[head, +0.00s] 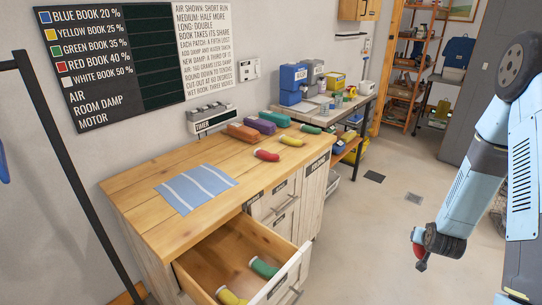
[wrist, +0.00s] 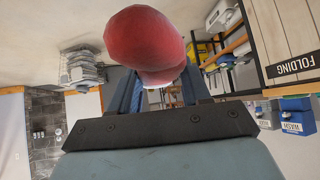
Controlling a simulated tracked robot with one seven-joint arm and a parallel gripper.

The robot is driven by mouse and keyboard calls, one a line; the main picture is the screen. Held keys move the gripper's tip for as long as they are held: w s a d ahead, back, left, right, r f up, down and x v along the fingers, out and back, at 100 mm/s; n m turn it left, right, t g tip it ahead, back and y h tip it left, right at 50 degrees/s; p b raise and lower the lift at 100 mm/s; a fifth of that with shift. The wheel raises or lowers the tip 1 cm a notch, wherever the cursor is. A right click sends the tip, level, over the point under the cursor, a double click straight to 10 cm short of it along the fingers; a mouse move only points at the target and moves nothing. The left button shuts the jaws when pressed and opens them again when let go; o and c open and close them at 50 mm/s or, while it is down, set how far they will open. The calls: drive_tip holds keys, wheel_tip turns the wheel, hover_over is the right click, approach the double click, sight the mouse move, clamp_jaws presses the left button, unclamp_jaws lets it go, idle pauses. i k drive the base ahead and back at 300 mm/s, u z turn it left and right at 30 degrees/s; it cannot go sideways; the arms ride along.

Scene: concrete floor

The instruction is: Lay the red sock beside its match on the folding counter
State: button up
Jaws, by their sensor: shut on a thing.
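My gripper (head: 421,264) hangs at the right in the head view, over the floor and apart from the counter. In the wrist view it is shut on a red sock (wrist: 145,38), a rounded bundle between the fingers. Only a small red patch of that sock (head: 418,251) shows in the head view. The folding counter (head: 140,207) has a wooden top; its label also shows in the wrist view (wrist: 293,66). A matching red sock (head: 267,155) lies on the counter near its front edge. A yellow sock (head: 292,141) and a green sock (head: 311,129) lie behind it.
A blue striped cloth (head: 196,188) lies on the counter's near part. Orange, purple and teal bundles (head: 261,125) line its wall side. An open drawer (head: 222,250) juts out in front with yellow and green socks inside. A second table (head: 345,108) stands beyond. Floor between counter and arm is clear.

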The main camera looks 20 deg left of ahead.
sight(255, 164)
drive_tip(key=u, duration=0.1)
drive_tip(key=i, duration=0.7)
drive_tip(key=u, duration=0.7)
